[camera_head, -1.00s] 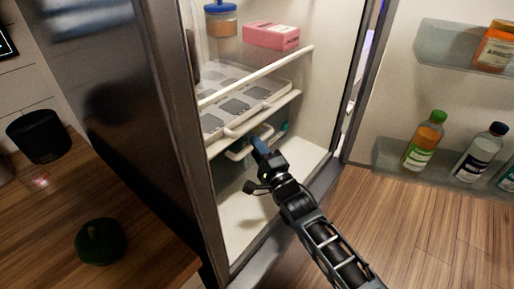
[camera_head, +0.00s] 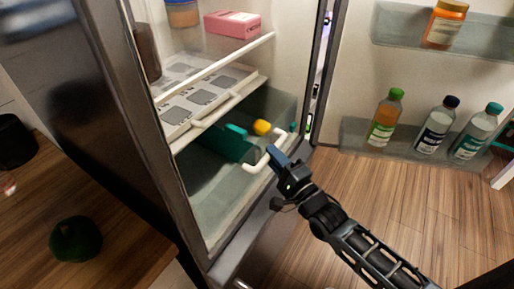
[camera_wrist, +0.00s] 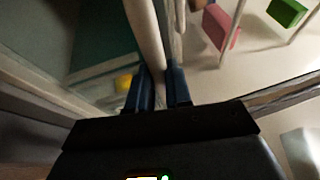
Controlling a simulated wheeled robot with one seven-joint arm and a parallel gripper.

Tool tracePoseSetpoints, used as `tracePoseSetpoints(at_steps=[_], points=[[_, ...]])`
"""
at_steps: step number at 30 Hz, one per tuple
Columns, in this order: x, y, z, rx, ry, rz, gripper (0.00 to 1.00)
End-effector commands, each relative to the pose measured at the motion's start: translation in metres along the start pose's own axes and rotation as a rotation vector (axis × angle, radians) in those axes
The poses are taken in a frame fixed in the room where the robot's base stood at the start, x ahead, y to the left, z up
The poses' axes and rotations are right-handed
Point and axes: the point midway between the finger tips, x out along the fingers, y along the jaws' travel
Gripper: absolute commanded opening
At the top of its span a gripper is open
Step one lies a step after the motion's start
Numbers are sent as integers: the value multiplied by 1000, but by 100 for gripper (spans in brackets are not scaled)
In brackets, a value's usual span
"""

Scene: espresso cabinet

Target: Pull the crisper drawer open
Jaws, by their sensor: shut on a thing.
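The crisper drawer (camera_head: 212,196) is a see-through, greenish bin low in the fridge, below the white shelf. It stands pulled outward, and a teal box (camera_head: 226,143) and a yellow item (camera_head: 262,127) show inside it. Its white bar handle (camera_head: 257,166) is at the front. My gripper (camera_head: 273,155) is shut on this handle. In the wrist view the pale handle (camera_wrist: 147,38) runs down to between the blue fingers of my gripper (camera_wrist: 160,88). The exact grip contact is partly hidden.
Above the drawer, a white shelf (camera_head: 256,82) holds a tray with grey squares (camera_head: 205,92). The fridge door stands open at right, with several bottles on its lower rack (camera_head: 352,132). A wooden counter (camera_head: 118,236) with a dark green, round item (camera_head: 76,239) is at left.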

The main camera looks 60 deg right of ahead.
Motion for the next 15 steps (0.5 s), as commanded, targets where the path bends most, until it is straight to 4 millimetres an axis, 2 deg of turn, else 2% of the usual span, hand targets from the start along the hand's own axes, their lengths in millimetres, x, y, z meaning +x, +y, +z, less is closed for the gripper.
tracePoseSetpoints(at_steps=[1, 6, 15], points=[[-10, 0, -4, -2, -1, 6, 0], [-37, -6, -15, -2, 0, 6, 0], [-68, -12, -28, 0, 0, 5, 0]])
